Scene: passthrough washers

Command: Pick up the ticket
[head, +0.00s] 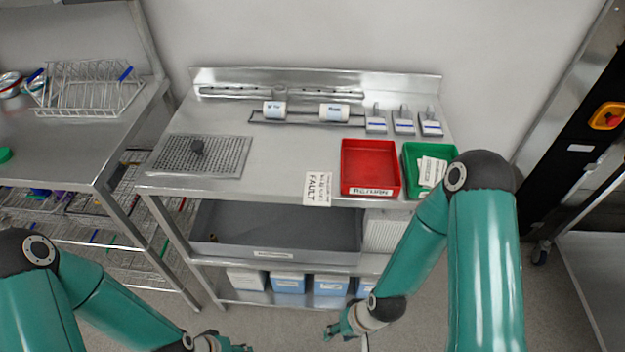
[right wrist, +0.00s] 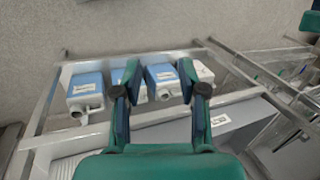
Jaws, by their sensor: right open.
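A white card marked FAULT (head: 318,188) lies at the front edge of the steel table, slightly overhanging, left of the red tray. Other white paper slips (head: 431,171) lie in the green tray (head: 411,150). My right gripper (head: 335,329) is low in front of the table, below and apart from the FAULT card. In the right wrist view, its fingers (right wrist: 159,78) are spread and empty, with the lower shelf behind them. My left gripper (head: 240,348) is cut off at the bottom edge of the head view; its jaws are unclear.
The red tray (head: 370,145) stands beside the green one. A perforated mat (head: 225,160) with a dark knob lies left on the table. White rolls (head: 334,112) and small labelled blocks stand behind. A grey drawer (head: 275,232) and blue-white containers (head: 289,283) are below the tabletop.

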